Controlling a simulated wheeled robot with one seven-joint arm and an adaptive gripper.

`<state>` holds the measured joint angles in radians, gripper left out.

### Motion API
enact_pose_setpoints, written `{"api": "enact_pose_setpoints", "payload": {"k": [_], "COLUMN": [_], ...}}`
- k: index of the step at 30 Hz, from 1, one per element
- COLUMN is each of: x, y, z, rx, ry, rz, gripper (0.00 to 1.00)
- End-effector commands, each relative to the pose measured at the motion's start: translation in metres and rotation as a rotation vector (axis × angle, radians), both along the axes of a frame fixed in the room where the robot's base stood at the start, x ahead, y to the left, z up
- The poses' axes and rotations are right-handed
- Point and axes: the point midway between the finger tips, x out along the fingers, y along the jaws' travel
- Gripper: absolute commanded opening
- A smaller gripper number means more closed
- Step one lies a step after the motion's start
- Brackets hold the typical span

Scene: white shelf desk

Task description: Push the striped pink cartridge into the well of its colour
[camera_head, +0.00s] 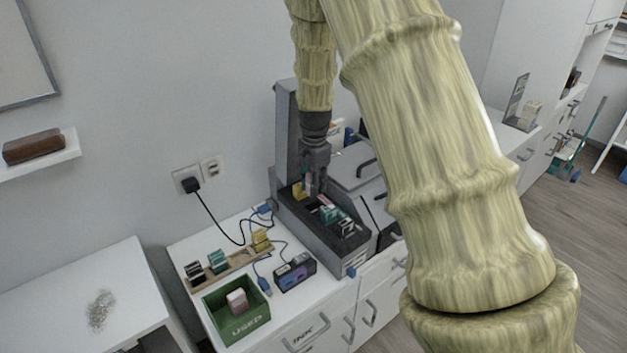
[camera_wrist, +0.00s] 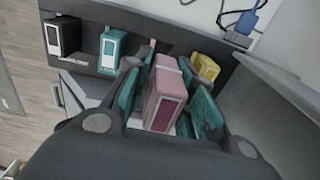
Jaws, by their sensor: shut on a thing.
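My gripper (camera_head: 315,188) points down over the dark carriage of the printer-like machine (camera_head: 291,205). It is shut on the pink cartridge (camera_wrist: 166,98), which has a pale band and a dark pink panel. The cartridge sits between the two finger pads in the wrist view. It is over the gap between the teal cartridge (camera_wrist: 112,49) and the yellow cartridge (camera_wrist: 205,67) in the carriage. A small pink mark (camera_wrist: 152,43) shows at the carriage edge behind this gap. The cartridge's lower end and the well are hidden, so I cannot tell how deep it is.
A black cartridge (camera_wrist: 62,36) stands at the far end of the carriage. A green USED bin (camera_head: 236,325) holds a pale pink cartridge (camera_head: 237,300). A wooden rack (camera_head: 240,258) holds several cartridges. A purple-black box (camera_head: 295,272) and cables lie nearby.

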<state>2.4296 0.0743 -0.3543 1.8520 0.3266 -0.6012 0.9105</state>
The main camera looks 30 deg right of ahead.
Motion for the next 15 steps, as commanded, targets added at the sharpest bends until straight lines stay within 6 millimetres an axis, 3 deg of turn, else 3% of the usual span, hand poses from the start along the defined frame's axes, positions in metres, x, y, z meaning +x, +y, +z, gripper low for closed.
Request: {"api": "enact_pose_setpoints", "payload": {"k": [15], "x": [0.000], "y": [-0.001], "z": [-0.037], "rx": [0.000], "ry": [0.000], "rz": [0.000], "gripper": [0.00]}}
